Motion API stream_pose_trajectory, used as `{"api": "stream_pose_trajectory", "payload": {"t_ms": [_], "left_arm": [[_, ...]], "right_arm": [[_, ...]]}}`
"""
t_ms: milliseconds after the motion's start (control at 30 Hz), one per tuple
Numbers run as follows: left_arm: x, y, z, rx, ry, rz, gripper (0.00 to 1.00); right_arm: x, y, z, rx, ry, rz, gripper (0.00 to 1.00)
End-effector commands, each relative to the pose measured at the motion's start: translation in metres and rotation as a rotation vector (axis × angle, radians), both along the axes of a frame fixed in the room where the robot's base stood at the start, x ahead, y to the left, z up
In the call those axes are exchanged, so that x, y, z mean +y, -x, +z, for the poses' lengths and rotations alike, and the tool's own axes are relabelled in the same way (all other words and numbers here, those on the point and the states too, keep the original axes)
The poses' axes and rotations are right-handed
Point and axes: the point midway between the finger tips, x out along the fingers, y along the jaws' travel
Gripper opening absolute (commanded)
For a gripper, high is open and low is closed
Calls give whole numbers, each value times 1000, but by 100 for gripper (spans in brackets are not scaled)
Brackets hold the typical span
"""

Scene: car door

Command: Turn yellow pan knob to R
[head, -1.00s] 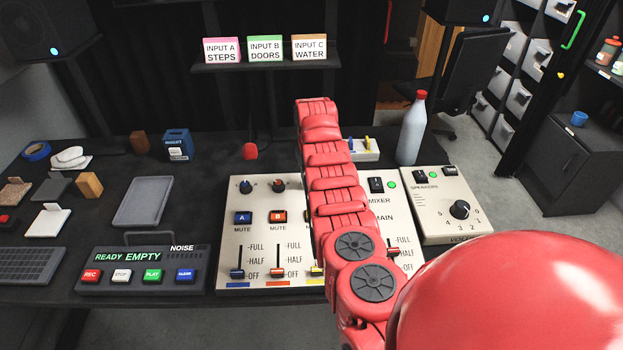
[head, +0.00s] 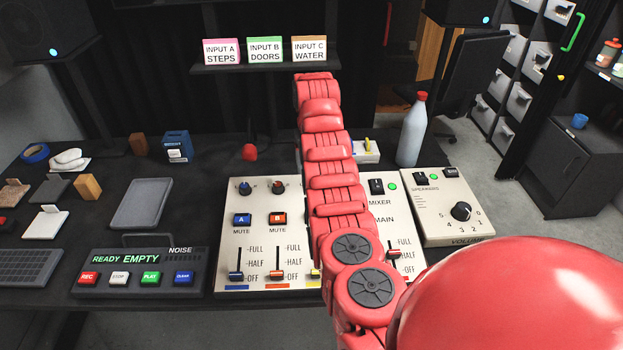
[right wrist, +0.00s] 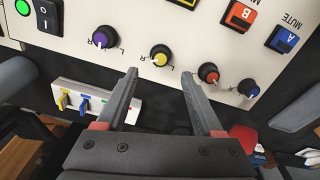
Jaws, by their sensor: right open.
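The yellow pan knob (right wrist: 160,55) shows in the right wrist view as a dark knob with a yellow cap on the pale mixer panel (right wrist: 215,42). It sits between a purple knob (right wrist: 104,37) and a red knob (right wrist: 208,73). Which way its pointer faces is too small to tell. My right gripper (right wrist: 160,77) is open and empty, its fingertips apart on either side of the yellow knob's line, just short of it. In the head view my right arm hides the yellow knob and the gripper. My left gripper is not in view.
A blue knob (right wrist: 248,89) is beyond the red one. In the head view a bottle (head: 412,130) and speaker box (head: 448,205) stand right of the mixer (head: 255,213). A recorder (head: 140,270) lies to its left. A sign shelf (head: 265,67) is behind.

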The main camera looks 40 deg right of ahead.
Motion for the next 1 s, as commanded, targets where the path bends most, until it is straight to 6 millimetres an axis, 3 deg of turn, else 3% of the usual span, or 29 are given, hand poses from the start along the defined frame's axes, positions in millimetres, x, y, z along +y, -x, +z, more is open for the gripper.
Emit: {"api": "stream_pose_trajectory", "payload": {"t_ms": [200, 433, 600, 1000], "left_arm": [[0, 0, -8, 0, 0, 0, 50], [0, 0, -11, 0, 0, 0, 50], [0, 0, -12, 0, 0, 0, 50], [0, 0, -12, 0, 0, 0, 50]], "right_arm": [[6, 4, 58, -1, -1, 2, 69], [6, 8, 91, 1, -3, 1, 69], [7, 9, 103, 1, -1, 0, 69], [7, 9, 104, 3, -1, 1, 69]]}}
